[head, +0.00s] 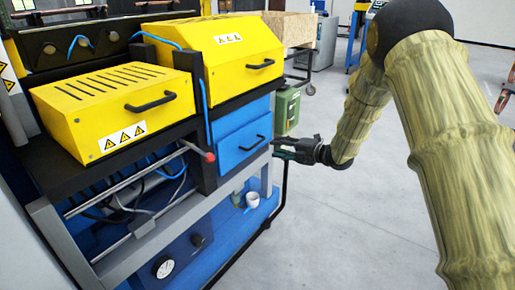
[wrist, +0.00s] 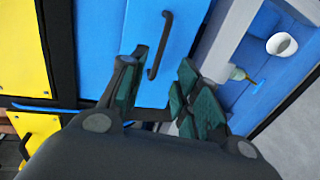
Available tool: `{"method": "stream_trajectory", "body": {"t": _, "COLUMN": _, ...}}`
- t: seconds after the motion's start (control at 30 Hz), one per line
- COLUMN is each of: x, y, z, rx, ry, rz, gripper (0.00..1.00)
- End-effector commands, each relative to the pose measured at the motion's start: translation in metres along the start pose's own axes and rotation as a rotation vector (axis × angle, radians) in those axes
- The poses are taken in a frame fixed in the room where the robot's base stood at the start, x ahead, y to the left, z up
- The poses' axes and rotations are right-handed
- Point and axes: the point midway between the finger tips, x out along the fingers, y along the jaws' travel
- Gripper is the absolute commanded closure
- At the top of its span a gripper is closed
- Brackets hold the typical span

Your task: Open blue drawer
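The blue drawer (head: 231,150) is on the right side of the workbench, below the larger yellow box, and looks shut. Its dark handle (head: 252,143) is on its front. My gripper (head: 284,147) is just to the right of the handle in the head view. In the wrist view the blue drawer front (wrist: 187,50) fills the upper middle. The dark handle (wrist: 160,45) shows beyond the gap between the fingers. My gripper (wrist: 158,90) is open, its green-padded fingers apart and empty. I see no contact with the handle.
Two yellow boxes (head: 115,100) with dark handles sit above the drawer. A green canister (head: 287,110) hangs behind my gripper. A white cup (head: 253,200) stands on the lower blue shelf. Grey floor is free at right.

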Motion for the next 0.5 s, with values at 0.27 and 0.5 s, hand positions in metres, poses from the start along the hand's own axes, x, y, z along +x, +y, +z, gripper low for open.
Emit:
{"method": "stream_trajectory", "body": {"t": 0.27, "x": 0.032, "y": -0.001, "z": -0.001, "rx": -0.005, "ry": 0.003, "rz": 0.001, "gripper": 0.68}}
{"method": "stream_trajectory", "body": {"t": 0.5, "x": 0.071, "y": -0.001, "z": -0.001, "rx": -0.003, "ry": 0.003, "rz": 0.001, "gripper": 0.68}}
